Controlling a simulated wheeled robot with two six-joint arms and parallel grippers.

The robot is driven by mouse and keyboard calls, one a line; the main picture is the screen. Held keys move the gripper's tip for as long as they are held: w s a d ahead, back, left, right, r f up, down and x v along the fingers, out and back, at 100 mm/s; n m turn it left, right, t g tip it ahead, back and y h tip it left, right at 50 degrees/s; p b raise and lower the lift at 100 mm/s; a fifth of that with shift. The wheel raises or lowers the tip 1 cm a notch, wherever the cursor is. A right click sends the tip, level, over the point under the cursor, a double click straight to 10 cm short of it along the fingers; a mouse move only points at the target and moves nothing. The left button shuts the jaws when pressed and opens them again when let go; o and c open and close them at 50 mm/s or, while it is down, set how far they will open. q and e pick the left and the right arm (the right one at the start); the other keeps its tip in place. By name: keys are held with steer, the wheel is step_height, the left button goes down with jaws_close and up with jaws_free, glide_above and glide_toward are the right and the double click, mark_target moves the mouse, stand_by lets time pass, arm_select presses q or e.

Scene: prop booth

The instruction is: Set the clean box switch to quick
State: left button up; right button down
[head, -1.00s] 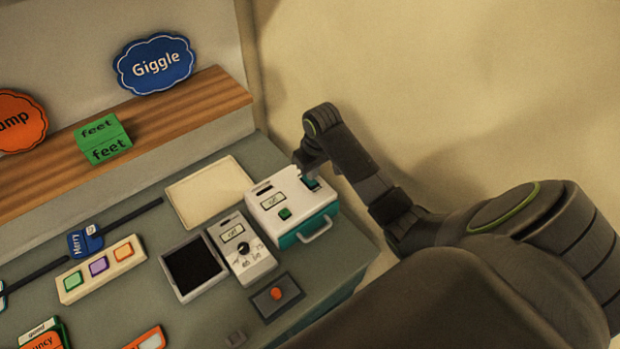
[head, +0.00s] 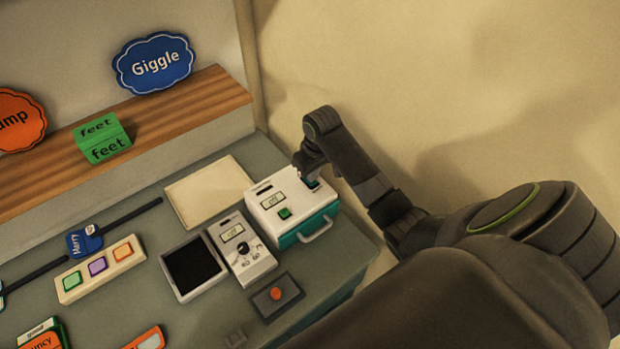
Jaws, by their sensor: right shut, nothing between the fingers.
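The clean box appears to be the white and teal box (head: 293,205) at the right end of the counter. Its display (head: 272,201) reads "off", and a green button (head: 284,213) sits below it. A small teal switch (head: 313,184) at the box's top right corner is partly covered by my right gripper (head: 307,178). The gripper is shut and empty, pointing down at the switch. I cannot tell whether it touches it. The switch's position labels are not readable. My left gripper is not in view.
A cream flat panel (head: 208,191) lies behind. The beige wall is close on the right.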

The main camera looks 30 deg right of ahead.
steer(key=shift+f, duration=0.4)
steer(key=shift+r, duration=0.1)
steer(key=shift+r+p, duration=0.9)
steer(key=shift+r, duration=2.55)
